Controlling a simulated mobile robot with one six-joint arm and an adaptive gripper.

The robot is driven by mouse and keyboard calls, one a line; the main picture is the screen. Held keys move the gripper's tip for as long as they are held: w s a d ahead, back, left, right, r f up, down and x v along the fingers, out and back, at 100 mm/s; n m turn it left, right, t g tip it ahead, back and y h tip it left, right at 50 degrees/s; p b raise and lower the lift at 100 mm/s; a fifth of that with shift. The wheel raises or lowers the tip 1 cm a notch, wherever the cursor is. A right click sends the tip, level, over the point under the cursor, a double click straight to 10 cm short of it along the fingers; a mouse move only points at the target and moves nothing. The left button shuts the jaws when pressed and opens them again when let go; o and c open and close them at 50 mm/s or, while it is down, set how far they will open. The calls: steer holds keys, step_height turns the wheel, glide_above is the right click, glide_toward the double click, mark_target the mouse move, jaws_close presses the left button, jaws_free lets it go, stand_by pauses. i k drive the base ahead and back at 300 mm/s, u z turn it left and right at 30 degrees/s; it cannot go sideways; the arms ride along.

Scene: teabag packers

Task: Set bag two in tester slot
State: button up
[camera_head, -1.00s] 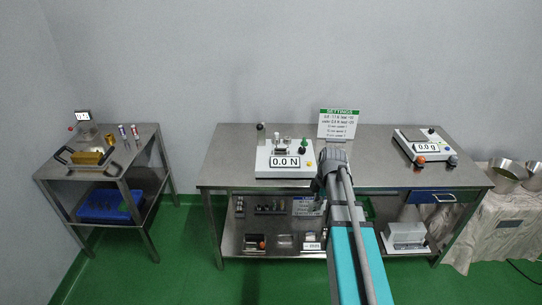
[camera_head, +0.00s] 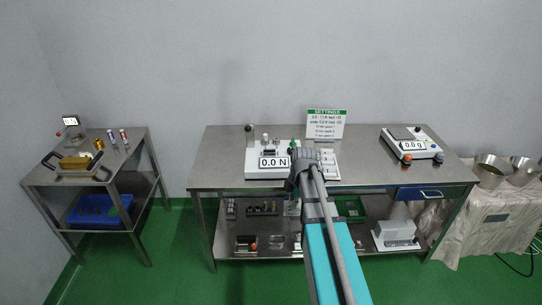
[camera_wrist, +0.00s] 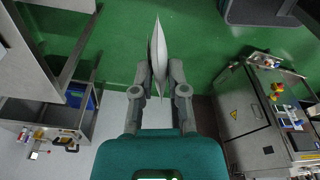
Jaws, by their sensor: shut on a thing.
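In the wrist view my gripper (camera_wrist: 158,84) is shut on a thin, pale, pointed bag (camera_wrist: 157,50), seen edge-on between the two fingers. In the head view my gripper's end (camera_head: 303,164) is over the front of the steel table, just right of the tester's display. The held bag is hidden there by my arm. The white tester (camera_head: 254,171) reads 0.0 N and has a dark-topped post, small clamp parts and a green knob. Its slot is too small to make out.
A settings sign (camera_head: 326,124) stands behind pale flat items right of the tester. A scale (camera_head: 412,147) sits on the table's right. The lower shelf holds several small devices. A side cart (camera_head: 139,143) stands left, metal bowls (camera_head: 490,172) far right. Table space right of the sign is clear.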

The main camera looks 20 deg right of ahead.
mark_target(270, 154)
steer(key=u, duration=0.05)
steer(key=i, duration=1.1)
steer(key=z, duration=0.05)
